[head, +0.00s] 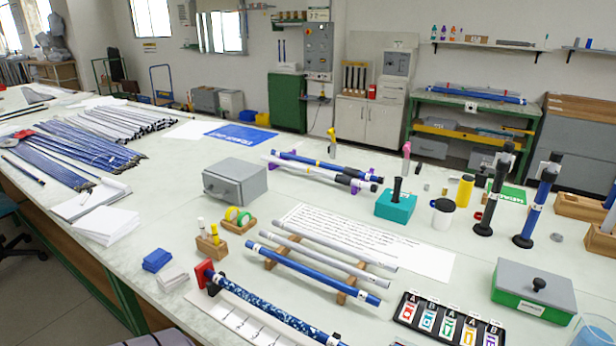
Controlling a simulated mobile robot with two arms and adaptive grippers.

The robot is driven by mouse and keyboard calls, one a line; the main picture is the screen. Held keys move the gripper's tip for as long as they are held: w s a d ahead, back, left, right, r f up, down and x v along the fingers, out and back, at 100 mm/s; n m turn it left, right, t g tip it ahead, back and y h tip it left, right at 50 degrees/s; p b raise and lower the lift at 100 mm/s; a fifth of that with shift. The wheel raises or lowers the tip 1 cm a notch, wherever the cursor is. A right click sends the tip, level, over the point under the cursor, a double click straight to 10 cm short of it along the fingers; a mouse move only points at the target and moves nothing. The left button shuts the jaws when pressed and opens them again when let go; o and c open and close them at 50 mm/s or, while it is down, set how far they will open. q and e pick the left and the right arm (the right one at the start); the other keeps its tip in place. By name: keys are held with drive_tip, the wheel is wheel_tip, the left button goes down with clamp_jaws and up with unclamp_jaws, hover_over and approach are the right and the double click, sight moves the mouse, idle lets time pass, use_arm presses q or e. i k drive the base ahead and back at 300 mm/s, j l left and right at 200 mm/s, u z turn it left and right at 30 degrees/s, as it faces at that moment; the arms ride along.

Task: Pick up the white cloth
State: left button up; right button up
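The white cloth (173,278) is a small folded piece lying flat on the pale worktop (130,262), left of centre in the lower part of the head view. A folded blue cloth (157,260) lies right behind it, close by. Nothing covers the white cloth. Neither of my grippers shows in the head view, so I cannot see whether they are open or shut.
Right of the cloth, a blue speckled rod (262,312) rests in a red-ended holder (204,273). Behind are a wooden tape holder (238,226), a wooden marker block (211,246) and a grey box (235,182). Paper stacks (106,225) lie left; bare worktop separates them.

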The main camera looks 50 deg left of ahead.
sight(171, 279)
drive_tip(key=u, duration=2.55)
